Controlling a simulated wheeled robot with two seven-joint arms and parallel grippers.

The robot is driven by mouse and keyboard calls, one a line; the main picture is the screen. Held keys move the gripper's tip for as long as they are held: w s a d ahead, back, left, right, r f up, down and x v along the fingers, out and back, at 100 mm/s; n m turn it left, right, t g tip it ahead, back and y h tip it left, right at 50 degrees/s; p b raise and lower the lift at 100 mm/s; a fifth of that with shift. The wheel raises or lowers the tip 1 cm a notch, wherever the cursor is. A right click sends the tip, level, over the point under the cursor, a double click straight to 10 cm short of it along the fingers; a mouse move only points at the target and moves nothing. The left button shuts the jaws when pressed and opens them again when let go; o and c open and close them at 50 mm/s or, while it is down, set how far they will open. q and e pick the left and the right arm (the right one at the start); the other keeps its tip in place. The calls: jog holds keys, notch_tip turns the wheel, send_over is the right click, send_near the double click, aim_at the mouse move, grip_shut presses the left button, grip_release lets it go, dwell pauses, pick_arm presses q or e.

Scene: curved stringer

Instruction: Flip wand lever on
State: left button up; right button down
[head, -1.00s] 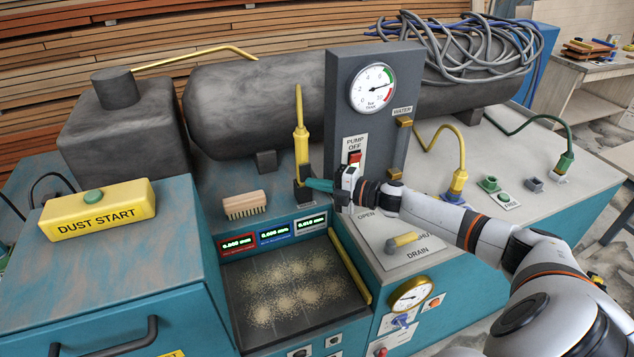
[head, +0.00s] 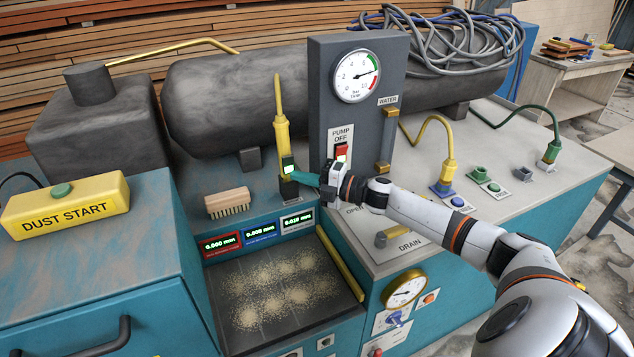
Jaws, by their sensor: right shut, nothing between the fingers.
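The yellow wand (head: 282,135) stands upright in a dark holder (head: 289,188) left of the grey pump panel. A small bright green patch (head: 288,164) shows low on the wand, at the lever area; the lever's own shape is too small to make out. My right gripper (head: 299,177) reaches in from the right with its teal fingers shut and empty. Its tips are right beside the wand's lower end, just below the green patch. I cannot tell whether they touch it. My left gripper is not in view.
The pump panel (head: 318,90) with a gauge (head: 357,76) and red switch (head: 341,151) rises close behind my right gripper. A brush (head: 228,202) lies left of the wand. A dusty dark tray (head: 233,325) is in front.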

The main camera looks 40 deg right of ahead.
jog(key=v, duration=0.5)
jog(key=b+v, duration=0.1)
jog(key=v, duration=0.4)
jog(key=shift+f+b, duration=0.25)
jog(key=shift+b, duration=0.05)
jog(key=shift+v, duration=0.75)
jog(key=shift+r, duration=0.1)
